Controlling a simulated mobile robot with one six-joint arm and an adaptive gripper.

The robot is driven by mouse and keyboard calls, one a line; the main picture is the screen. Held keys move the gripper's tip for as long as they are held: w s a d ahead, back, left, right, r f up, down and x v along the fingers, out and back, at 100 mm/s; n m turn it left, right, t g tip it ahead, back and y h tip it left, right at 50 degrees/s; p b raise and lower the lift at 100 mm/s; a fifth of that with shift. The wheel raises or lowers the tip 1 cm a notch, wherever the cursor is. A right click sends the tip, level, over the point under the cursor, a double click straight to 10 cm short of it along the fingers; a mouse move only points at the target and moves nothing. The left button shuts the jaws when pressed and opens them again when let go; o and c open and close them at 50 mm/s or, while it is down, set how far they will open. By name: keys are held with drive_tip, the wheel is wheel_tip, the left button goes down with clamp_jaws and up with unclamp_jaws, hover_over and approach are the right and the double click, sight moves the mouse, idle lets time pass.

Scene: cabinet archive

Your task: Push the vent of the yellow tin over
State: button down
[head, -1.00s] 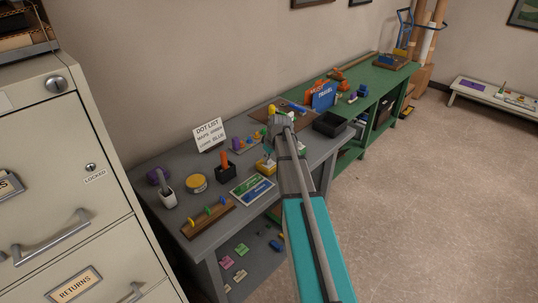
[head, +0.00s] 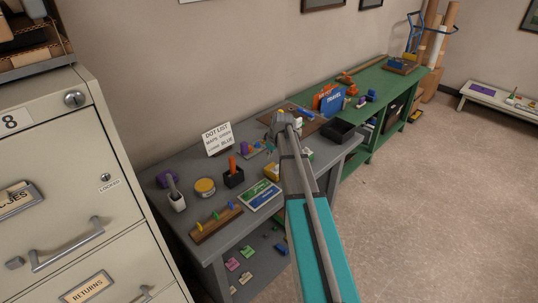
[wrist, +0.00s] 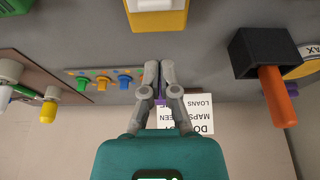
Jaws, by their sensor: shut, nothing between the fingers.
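My gripper (wrist: 159,66) is shut and empty above the bench, left of the black cup in the wrist view. In the head view my arm hides the fingertips.
A filing cabinet (head: 70,190) stands left. Floor is clear at right.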

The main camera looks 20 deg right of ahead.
sight(274, 167)
drive_tip(key=p+v, duration=0.6)
drive_tip(key=v, duration=0.1)
idle(0.3)
drive_tip(key=shift+d+r, duration=0.1)
idle(0.5)
drive_tip(key=s+a+f+m+g+h, duration=0.1)
drive_tip(key=s+a+m+g, duration=0.2)
drive_tip(key=s+a, duration=1.9)
drive_tip(key=shift+m+g, duration=0.3)
drive_tip(key=shift+m, duration=0.3)
drive_tip(key=shift+d, duration=0.1)
